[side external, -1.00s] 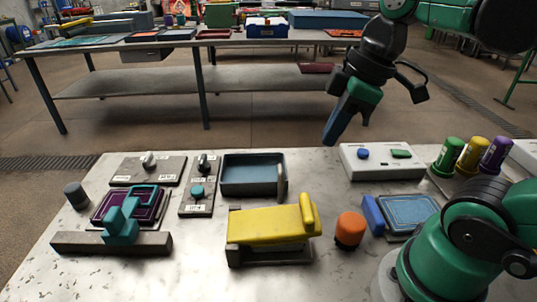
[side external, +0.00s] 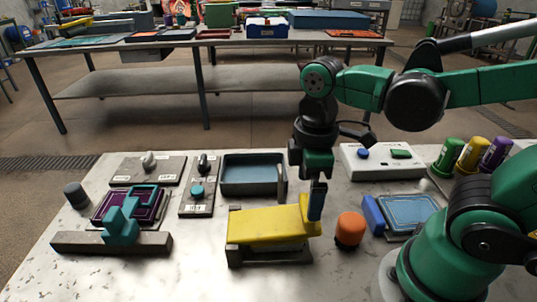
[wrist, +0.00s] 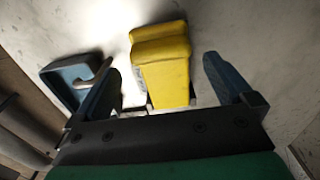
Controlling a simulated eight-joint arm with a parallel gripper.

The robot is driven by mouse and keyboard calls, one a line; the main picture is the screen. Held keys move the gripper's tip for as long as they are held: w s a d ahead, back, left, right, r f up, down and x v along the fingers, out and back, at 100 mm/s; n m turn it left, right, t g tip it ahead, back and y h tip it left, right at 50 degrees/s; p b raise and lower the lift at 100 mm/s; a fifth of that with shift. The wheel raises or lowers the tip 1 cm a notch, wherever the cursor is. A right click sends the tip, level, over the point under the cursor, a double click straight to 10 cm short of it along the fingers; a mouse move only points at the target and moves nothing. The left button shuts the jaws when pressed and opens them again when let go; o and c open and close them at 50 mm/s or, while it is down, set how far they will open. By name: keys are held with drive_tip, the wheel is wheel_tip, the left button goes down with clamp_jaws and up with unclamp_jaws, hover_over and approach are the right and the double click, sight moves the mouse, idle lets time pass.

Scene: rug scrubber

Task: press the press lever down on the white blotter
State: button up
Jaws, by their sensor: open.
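A long yellow lever (side external: 262,225) sits on a dark base (side external: 238,258), with a thin pale strip under its front edge; this is the press-like thing nearest my gripper. I cannot make out a white blotter surface clearly. My gripper (side external: 312,203) is pointed down at the lever's raised right end, and one blue finger hides part of it. In the wrist view the yellow lever (wrist: 163,70) shows between the two spread, empty fingers of my gripper (wrist: 163,82). I cannot tell whether they touch it.
A blue tray (side external: 252,174) with a grey handle stands behind the lever. An orange knob (side external: 350,229) and a blue pad (side external: 410,214) are to the right. A teal clamp (side external: 122,222) is at left. A white button box (side external: 382,168) stands behind. The table's front is clear.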

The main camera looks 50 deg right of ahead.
sight(272, 220)
drive_tip(key=shift+f, duration=2.25)
drive_tip(key=shift+c, duration=0.2)
clamp_jaws()
drive_tip(key=shift+s+d+f+t+y, duration=0.1)
drive_tip(key=shift+d+f+t+y, duration=0.05)
drive_tip(key=shift+f+t+y, duration=0.2)
